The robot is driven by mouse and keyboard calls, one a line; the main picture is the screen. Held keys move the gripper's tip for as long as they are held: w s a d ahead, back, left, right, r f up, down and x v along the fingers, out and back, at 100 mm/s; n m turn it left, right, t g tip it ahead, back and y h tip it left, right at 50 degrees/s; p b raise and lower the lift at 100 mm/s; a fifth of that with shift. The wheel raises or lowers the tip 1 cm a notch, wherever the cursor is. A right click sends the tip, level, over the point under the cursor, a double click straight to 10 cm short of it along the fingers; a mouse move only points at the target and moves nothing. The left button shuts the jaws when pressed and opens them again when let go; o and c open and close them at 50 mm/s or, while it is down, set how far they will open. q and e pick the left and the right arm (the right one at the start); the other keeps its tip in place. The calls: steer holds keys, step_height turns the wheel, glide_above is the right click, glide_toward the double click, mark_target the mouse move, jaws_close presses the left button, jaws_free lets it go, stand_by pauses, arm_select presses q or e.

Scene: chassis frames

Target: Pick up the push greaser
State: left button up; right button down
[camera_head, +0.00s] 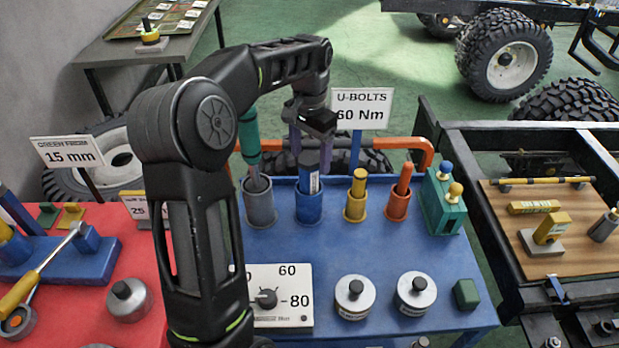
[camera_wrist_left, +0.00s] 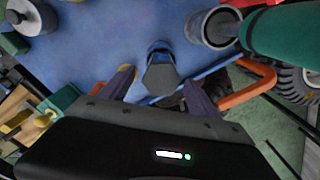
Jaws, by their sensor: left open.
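No label marks the push greaser, so I cannot tell for sure which tool it is. A dark blue tool with a hexagonal top (camera_head: 308,172) stands upright in the blue cup (camera_head: 309,207) on the blue table; in the left wrist view its dark top (camera_wrist_left: 161,76) faces the camera. My left gripper (camera_head: 310,150) is open just above this tool, its two fingers on either side of the top in the wrist view (camera_wrist_left: 159,84). I see no clear contact. My right gripper is not in view.
A yellow tool (camera_head: 357,190) and an orange tool (camera_head: 402,182) stand to the right. A U-bolts sign (camera_head: 361,108) and orange pipe (camera_head: 412,146) are behind.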

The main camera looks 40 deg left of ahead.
mark_target(309, 177)
arm_select(q)
steer(key=shift+f, duration=1.05)
steer(key=shift+s+a+f+p, duration=0.1)
steer(key=shift+f+p, duration=0.3)
steer(key=shift+f, duration=0.95)
steer(key=shift+s+f+p, duration=0.1)
steer(key=shift+f+p, duration=0.25)
steer(key=shift+f, duration=0.95)
steer(key=shift+c, duration=0.2)
jaws_close()
steer(key=shift+w+r, duration=0.1)
